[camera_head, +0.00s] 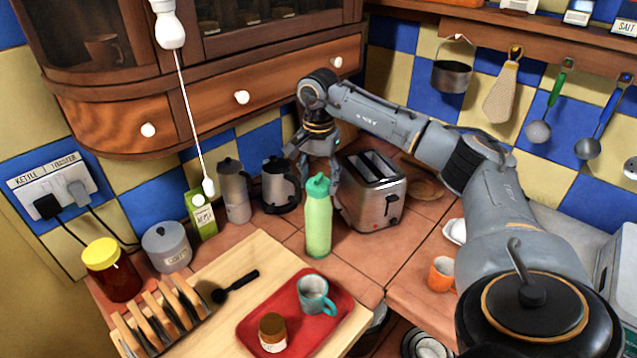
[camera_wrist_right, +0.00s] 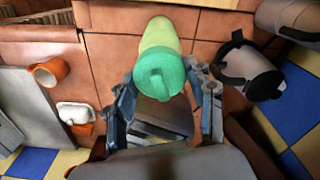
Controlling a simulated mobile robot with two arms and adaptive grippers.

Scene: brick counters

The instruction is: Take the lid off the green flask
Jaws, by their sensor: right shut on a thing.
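The green flask (camera_head: 318,228) stands upright on the tiled counter, in front of the toaster. Its darker green lid (camera_head: 318,186) sits on top, with no gap visible between the two. My right gripper (camera_head: 319,172) reaches in from behind and above, with its fingers on either side of the lid, shut on it. In the right wrist view the lid (camera_wrist_right: 162,82) lies between the two fingertips (camera_wrist_right: 164,92), with the pale flask body (camera_wrist_right: 160,36) beyond. My left gripper is not in view.
The steel toaster (camera_head: 372,192) stands close on the right. A red tray (camera_head: 258,318) with a teal mug (camera_head: 314,295) lies in front. An orange cup (camera_head: 441,274) stands at right.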

